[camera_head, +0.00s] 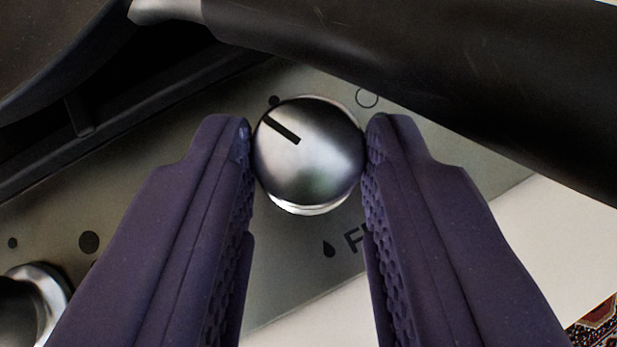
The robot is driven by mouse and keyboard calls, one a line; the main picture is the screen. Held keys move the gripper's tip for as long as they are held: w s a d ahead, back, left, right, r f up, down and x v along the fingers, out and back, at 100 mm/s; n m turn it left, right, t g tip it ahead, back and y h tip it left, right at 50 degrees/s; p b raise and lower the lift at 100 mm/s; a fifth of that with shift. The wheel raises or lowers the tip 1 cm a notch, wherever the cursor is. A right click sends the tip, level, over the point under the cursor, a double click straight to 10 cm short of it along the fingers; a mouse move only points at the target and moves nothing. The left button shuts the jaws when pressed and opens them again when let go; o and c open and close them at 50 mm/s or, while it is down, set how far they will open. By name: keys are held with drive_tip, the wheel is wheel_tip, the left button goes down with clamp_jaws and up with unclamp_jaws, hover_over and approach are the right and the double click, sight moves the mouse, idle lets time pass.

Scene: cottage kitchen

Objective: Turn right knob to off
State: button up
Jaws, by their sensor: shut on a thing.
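A round silver knob (318,165) sits on the brushed metal stove panel in the middle of the view. A black line on its face points to the upper left, close to a filled black dot printed on the panel (230,285). An open circle is printed at the knob's upper right, and a drop mark lies below it. My gripper (309,150) has one purple finger on each side of the knob, shut on it, with the fingertips against its left and right sides.
A thick black handle (450,75) crosses above the knob and the right finger, joined to a dark pan (50,45) at upper left. Part of a second silver knob (38,300) shows at lower left. A patterned rug (597,325) shows at lower right.

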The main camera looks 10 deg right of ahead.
drive_tip(key=r+m+h+p, duration=0.1)
drive_tip(key=p, duration=0.5)
drive_tip(key=shift+a+m, duration=0.15)
drive_tip(key=shift+m, duration=0.25)
drive_tip(key=m+h+p, duration=0.1)
drive_tip(key=p, duration=0.2)
drive_tip(key=shift+a+g+p, duration=0.1)
drive_tip(key=shift+g+p, duration=0.3)
drive_tip(key=m+p, duration=0.1)
drive_tip(key=p, duration=0.1)
drive_tip(key=h+p, duration=0.1)
drive_tip(key=p, duration=0.1)
drive_tip(key=shift+w+a+f+m+g, duration=0.1)
drive_tip(key=shift+w+f+m+g, duration=0.05)
drive_tip(key=shift+f+m+g, duration=0.2)
drive_tip(key=shift+f+m+h+p, duration=0.1)
drive_tip(key=shift+m+h+p, duration=0.35)
drive_tip(key=shift+p, duration=0.35)
drive_tip(key=shift+f, duration=0.1)
drive_tip(key=o, duration=0.8)
drive_tip(key=shift+c, duration=0.2)
